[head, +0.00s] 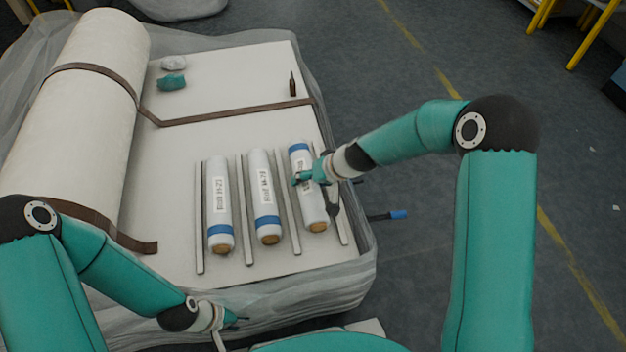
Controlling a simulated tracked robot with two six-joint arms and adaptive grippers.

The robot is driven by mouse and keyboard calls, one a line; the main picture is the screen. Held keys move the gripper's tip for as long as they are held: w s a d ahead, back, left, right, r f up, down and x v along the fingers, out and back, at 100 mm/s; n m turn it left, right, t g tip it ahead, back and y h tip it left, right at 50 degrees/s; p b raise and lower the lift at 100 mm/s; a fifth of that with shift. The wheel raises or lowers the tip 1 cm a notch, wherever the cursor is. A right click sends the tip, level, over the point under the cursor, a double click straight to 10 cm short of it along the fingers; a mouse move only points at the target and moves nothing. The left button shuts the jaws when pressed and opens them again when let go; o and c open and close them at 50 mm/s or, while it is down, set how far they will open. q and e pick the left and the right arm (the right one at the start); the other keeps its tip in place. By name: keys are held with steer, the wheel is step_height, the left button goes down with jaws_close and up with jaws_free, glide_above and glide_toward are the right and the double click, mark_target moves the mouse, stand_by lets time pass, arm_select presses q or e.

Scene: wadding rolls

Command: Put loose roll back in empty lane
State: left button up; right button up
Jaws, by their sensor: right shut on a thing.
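Three white rolls with blue bands and printed labels lie side by side between thin metal strips: a left roll (219,205), a middle roll (264,195) and a right roll (313,206). My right gripper (303,178) is shut on the right roll, around its middle, hiding part of its label. This roll is between the two rightmost strips (289,205); I cannot tell whether it touches the surface. My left gripper (238,319) is low, in front of the padded table's front edge, away from the rolls; its fingers are too small to read.
A large cream roll (85,120) with brown straps lies along the left of the pale padded surface (225,70). A teal lump (172,83), a white lump (173,63) and a small brown bottle-like item (292,85) lie at the back. A blue-tipped dark rod (397,215) sticks out at right.

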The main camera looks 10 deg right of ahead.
steer(key=shift+f, duration=0.2)
steer(key=o, duration=1.6)
steer(key=shift+r, duration=0.25)
steer(key=shift+s+d+r+p, duration=0.1)
steer(key=shift+d+r+p, duration=0.05)
steer(key=shift+r+p, duration=0.65)
steer(key=p+v, duration=0.3)
steer(key=v, duration=0.8)
steer(key=shift+s, duration=0.15)
